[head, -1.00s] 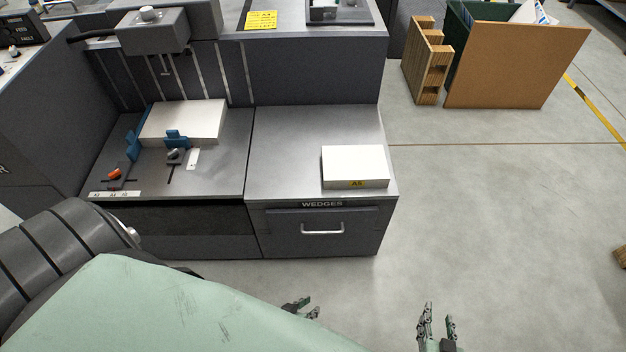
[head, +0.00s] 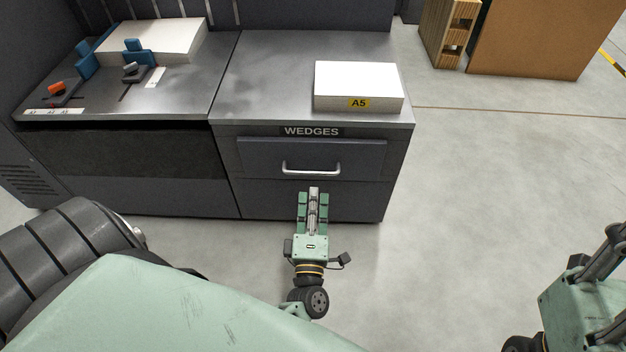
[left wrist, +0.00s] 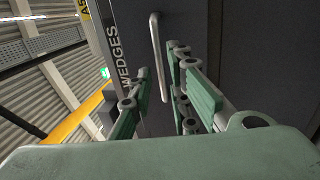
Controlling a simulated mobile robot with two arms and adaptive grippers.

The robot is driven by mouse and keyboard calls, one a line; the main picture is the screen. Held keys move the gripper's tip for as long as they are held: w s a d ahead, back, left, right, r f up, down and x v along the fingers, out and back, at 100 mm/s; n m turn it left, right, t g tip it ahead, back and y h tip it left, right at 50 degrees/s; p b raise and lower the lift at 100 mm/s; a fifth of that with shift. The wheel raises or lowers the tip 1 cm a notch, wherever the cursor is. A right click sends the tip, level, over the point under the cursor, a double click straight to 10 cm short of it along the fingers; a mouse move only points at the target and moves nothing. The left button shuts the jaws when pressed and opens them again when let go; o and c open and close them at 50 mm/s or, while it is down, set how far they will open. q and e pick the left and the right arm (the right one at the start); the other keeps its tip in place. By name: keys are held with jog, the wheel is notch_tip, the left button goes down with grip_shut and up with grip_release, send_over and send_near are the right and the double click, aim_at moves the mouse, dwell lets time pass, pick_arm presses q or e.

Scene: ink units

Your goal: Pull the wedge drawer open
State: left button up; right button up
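The wedge drawer (head: 260,156) is a dark grey front under a "WEDGES" label, and it looks shut. Its pale bar handle (head: 311,171) runs across the front; in the left wrist view the handle (left wrist: 157,50) appears upright, beyond and between the finger tips. My left gripper (head: 312,192) is just below and in front of the handle in the head view. Its fingers are apart with nothing held, and no contact with the handle shows. My right gripper (head: 606,247) is at the right edge, partly cut off, away from the drawer; its finger opening is unclear.
A white paper stack tagged A5 (head: 358,82) sits on the cabinet top (head: 262,75) above the drawer. Another paper stack (head: 160,38) lies between blue guides at left. A brown box (head: 540,40) and a wooden pallet (head: 447,30) stand behind right. The floor at right is clear.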

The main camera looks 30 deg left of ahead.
aim_at(313, 172)
pick_arm(q)
jog(key=b+x, duration=0.1)
jog(key=x, duration=0.7)
jog(key=shift+s+a+b, duration=0.15)
jog(key=shift+a+b, duration=0.1)
jog(key=shift+b, duration=0.1)
jog(key=shift+c, duration=0.4)
grip_shut()
